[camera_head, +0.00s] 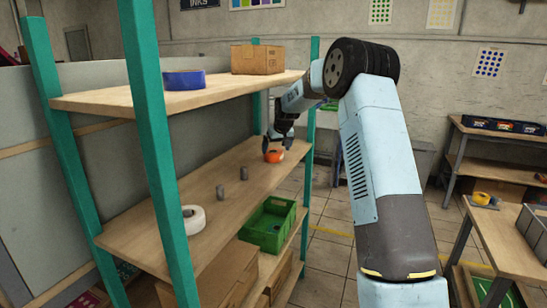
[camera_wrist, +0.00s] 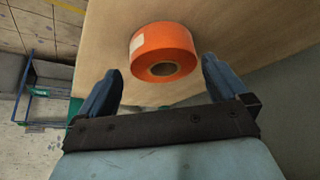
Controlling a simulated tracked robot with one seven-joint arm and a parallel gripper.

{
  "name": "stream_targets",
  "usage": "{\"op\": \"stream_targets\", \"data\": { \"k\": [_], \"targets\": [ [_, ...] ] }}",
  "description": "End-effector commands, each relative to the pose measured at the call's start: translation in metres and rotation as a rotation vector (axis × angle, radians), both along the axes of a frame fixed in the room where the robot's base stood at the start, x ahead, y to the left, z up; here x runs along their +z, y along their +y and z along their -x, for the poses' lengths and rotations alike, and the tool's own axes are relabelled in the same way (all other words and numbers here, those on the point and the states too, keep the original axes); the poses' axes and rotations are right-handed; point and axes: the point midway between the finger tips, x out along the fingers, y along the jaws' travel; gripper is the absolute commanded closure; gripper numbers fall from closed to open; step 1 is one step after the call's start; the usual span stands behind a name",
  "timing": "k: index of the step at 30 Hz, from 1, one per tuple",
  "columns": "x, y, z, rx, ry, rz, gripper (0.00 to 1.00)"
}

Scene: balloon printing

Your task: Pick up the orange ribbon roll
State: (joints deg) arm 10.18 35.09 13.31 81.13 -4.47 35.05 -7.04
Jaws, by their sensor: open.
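The orange ribbon roll (camera_head: 274,156) lies on the middle wooden shelf (camera_head: 222,187), toward its far end. In the wrist view the orange ribbon roll (camera_wrist: 164,52) shows its round side, a pale label and a dark core hole. My gripper (camera_head: 277,142) is at the roll in the head view, coming from above. In the wrist view my gripper (camera_wrist: 162,82) is open, with one blue finger on each side below the roll. The roll sits ahead of the gap between the fingertips, and no finger visibly touches it.
A white roll (camera_head: 193,219) and two small grey cylinders (camera_head: 232,181) stand on the same shelf. A green crate (camera_head: 270,226) is lower down. Teal posts (camera_head: 156,150) frame the shelving.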

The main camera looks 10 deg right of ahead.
Motion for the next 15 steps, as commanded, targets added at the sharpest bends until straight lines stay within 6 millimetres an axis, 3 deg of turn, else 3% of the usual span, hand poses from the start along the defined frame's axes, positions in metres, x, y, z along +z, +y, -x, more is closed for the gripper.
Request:
{"op": "stream_targets", "data": {
  "k": [15],
  "targets": [
    [-0.04, 0.01, -0.032, 0.006, 0.0, 0.001, 0.0]
  ]
}}
